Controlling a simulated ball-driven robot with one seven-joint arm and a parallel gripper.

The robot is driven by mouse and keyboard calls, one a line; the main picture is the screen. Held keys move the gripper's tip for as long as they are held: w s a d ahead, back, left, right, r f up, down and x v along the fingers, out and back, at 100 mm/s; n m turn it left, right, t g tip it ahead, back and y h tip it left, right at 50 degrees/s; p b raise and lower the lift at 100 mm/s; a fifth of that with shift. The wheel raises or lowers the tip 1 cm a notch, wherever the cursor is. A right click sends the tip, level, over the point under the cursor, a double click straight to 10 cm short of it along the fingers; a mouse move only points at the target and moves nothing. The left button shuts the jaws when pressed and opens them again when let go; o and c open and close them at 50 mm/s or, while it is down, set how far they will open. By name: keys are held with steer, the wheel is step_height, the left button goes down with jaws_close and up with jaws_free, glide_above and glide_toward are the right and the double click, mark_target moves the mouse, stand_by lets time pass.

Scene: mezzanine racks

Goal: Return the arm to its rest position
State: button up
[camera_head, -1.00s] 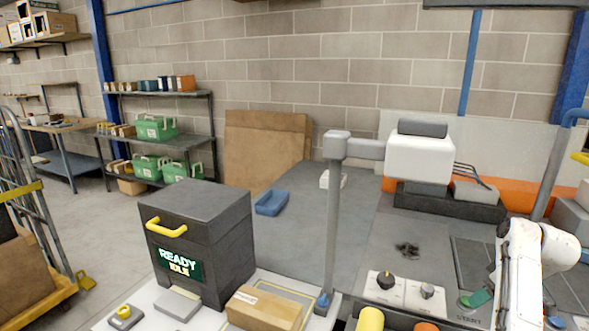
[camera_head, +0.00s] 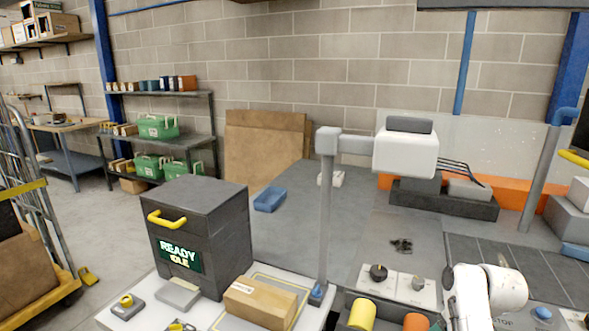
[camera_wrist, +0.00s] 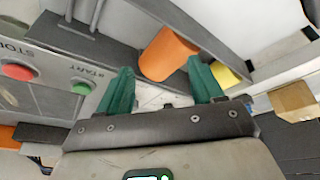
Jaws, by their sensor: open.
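My gripper (camera_wrist: 160,88) shows in the wrist view with its two green fingers spread apart, open and with nothing held between them. An orange cylinder (camera_wrist: 168,54) and a yellow one (camera_wrist: 224,76) appear beyond the fingertips, apart from them. In the head view my white arm (camera_head: 485,295) rises at the lower right, over the bench.
The yellow cylinder (camera_head: 362,314) and orange cylinder (camera_head: 415,322) stand in a dark holder at the front. A grey post (camera_head: 325,220) rises left of them. A cardboard box (camera_head: 259,302) and dark cabinet (camera_head: 203,235) are further left. Red (camera_wrist: 18,72) and green (camera_wrist: 82,88) buttons sit left of my gripper.

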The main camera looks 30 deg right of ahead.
steer(key=s+a+f, duration=0.1)
steer(key=s+a, duration=0.3)
steer(key=a, duration=0.6)
steer(key=s+a+f, duration=0.1)
steer(key=s+a, duration=0.2)
steer(key=a, duration=0.6)
steer(key=s+a+f, duration=0.1)
steer(key=s+a, duration=0.3)
steer(key=a, duration=0.6)
steer(key=s+f+g, duration=0.1)
steer(key=s+f, duration=0.2)
steer(key=s, duration=0.2)
steer(key=s+d+f+g, duration=0.1)
steer(key=s+f+g, duration=0.1)
steer(key=s, duration=0.4)
steer(key=shift+d+f+y, duration=0.15)
steer(key=shift+f+y, duration=0.15)
steer(key=shift+f, duration=0.15)
